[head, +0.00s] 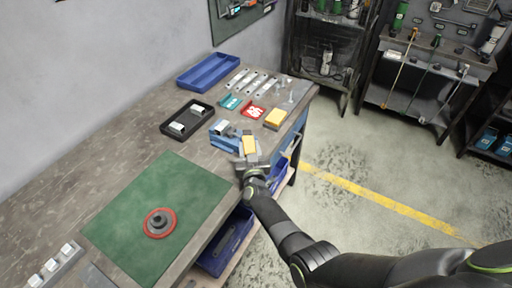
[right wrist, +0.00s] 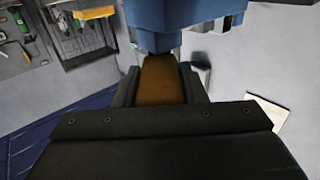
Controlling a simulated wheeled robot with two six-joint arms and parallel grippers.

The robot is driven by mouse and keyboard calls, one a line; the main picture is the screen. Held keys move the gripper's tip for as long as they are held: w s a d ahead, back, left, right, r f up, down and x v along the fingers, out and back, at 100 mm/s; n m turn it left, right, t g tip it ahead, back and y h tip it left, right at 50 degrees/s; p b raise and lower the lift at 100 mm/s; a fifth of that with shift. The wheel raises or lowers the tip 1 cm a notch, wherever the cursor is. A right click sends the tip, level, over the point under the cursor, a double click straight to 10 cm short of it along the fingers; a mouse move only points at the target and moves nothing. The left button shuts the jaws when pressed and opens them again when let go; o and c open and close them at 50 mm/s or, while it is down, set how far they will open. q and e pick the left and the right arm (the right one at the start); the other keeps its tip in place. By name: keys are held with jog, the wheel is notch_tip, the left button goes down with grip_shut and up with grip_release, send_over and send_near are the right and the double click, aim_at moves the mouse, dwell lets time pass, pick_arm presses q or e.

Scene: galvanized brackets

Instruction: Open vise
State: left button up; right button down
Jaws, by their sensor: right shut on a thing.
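The blue vise (head: 222,138) stands near the front edge of the workbench, to the left of my right gripper in the head view. A yellow piece (head: 249,145), which looks like the vise's handle, shows at its right side. My right gripper (head: 250,165) is at this piece. In the right wrist view the blue vise body (right wrist: 180,22) is at the top. An orange-brown piece (right wrist: 162,80) sits between the fingers, and the gripper is shut on it. How far the jaws are apart is too small to tell. My left gripper is not in view.
A green mat (head: 120,215) bears a red round piece (head: 150,232). A black tray (head: 168,130), blue tray (head: 185,84), red tray (head: 262,112) and yellow block (head: 275,118) lie farther along the bench. Blue bins (head: 208,262) sit below the bench edge. The floor at right is clear.

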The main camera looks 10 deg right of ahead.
jog(key=shift+w+a+r, duration=0.1)
jog(key=shift+a+r, duration=0.05)
jog(key=shift+r, duration=0.05)
dwell(0.4)
jog(key=c, duration=0.9)
grip_release()
jog(key=shift+f, duration=0.1)
jog(key=shift+f, duration=0.1)
